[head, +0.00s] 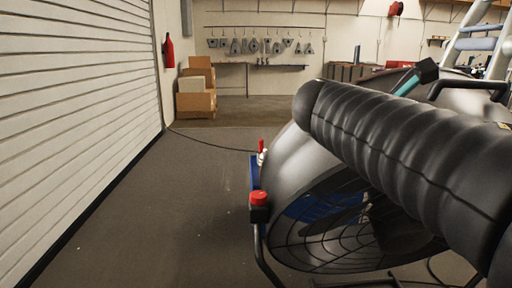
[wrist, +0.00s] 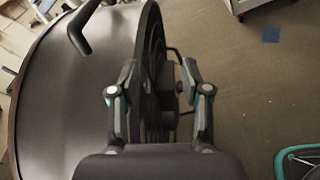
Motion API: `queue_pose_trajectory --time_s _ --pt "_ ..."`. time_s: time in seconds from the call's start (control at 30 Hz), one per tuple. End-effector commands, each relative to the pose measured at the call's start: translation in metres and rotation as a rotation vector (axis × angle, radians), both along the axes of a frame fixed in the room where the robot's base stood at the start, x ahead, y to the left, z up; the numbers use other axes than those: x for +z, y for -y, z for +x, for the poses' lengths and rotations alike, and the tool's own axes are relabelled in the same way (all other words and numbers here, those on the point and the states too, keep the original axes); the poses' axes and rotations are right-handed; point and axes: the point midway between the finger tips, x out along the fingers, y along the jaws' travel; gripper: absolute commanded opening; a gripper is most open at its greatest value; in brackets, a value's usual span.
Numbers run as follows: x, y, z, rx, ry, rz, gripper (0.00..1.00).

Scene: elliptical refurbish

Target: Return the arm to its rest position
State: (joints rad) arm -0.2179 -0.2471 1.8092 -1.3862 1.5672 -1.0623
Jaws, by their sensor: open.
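My gripper (wrist: 158,68) shows in the wrist view with its two dark, teal-marked fingers apart. No object is seen held between them. Behind the gap is the narrow edge of a big round black drum fan (wrist: 85,75), with a dark handle at its upper left. I cannot tell how far the fingertips are from it. In the head view the drum fan (head: 287,190) stands on the floor at the right, with its wire grille facing low. My gripper is not clearly seen there.
A thick black ribbed cylinder (head: 400,140) hides much of the head view's right side; I cannot tell what it belongs to. A white shutter wall (head: 75,110) runs along the left. The floor (head: 170,190) between is clear. Cardboard boxes (head: 195,102) stand at the back.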

Motion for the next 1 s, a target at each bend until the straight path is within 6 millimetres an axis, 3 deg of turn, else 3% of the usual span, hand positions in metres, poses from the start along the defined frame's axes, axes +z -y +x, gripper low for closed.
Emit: queue_pose_trajectory --time_s 0.23,0.4,0.5,0.63,0.8,1.0 --pt "-0.102 -0.028 0.008 0.034 0.233 0.424 0.47" --pt "-0.172 -0.064 -0.014 -0.091 0.449 0.833 0.47" --pt "-0.202 -0.089 -0.034 -0.221 0.571 1.059 0.47" --pt "-0.227 -0.12 -0.062 -0.427 0.721 1.317 0.47" --pt "-0.238 -0.149 -0.097 -0.662 0.857 1.553 0.47" --pt "-0.23 -0.149 -0.124 -0.728 0.914 1.613 0.47"
